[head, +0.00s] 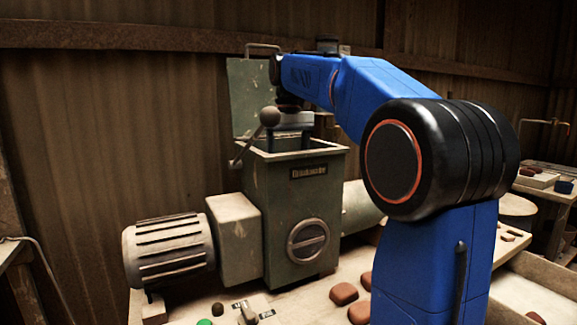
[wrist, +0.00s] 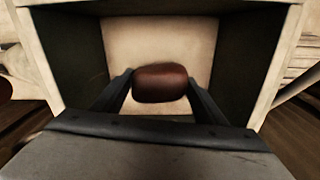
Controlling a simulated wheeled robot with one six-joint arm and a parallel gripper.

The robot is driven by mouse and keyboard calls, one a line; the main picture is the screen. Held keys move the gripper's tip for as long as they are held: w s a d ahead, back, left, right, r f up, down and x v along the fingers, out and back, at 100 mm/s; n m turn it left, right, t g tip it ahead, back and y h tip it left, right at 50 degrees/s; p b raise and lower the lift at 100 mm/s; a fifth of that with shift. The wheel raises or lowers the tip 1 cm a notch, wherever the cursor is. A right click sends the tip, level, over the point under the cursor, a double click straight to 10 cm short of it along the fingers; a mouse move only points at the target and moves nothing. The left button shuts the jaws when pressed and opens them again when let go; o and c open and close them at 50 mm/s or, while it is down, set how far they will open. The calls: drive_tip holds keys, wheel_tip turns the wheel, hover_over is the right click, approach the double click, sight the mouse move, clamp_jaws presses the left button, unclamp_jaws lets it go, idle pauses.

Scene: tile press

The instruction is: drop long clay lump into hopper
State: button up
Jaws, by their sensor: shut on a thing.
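The green hopper (head: 325,153) of the press stands open at the top, with its lid (head: 250,95) raised behind it. My gripper (head: 290,143) points down into the hopper mouth in the head view. In the wrist view, it is shut on a reddish-brown clay lump (wrist: 160,84), held between the two dark fingertips. The hopper's pale rim (wrist: 286,60) and dark inner walls surround the lump there, with a pale surface below it. The lump is hidden in the head view, and its full length cannot be told.
A ball-ended lever (head: 269,117) stands at the hopper's front left corner, close to my gripper. A motor (head: 168,250) sits at the left. Several brown lumps (head: 344,293) lie on the bench, near a green button (head: 205,322).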

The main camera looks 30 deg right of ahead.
drive_tip(key=shift+f, duration=0.6)
drive_tip(key=o, duration=1.3)
wheel_tip(320, 180, up, 9)
drive_tip(key=shift+f, duration=0.15)
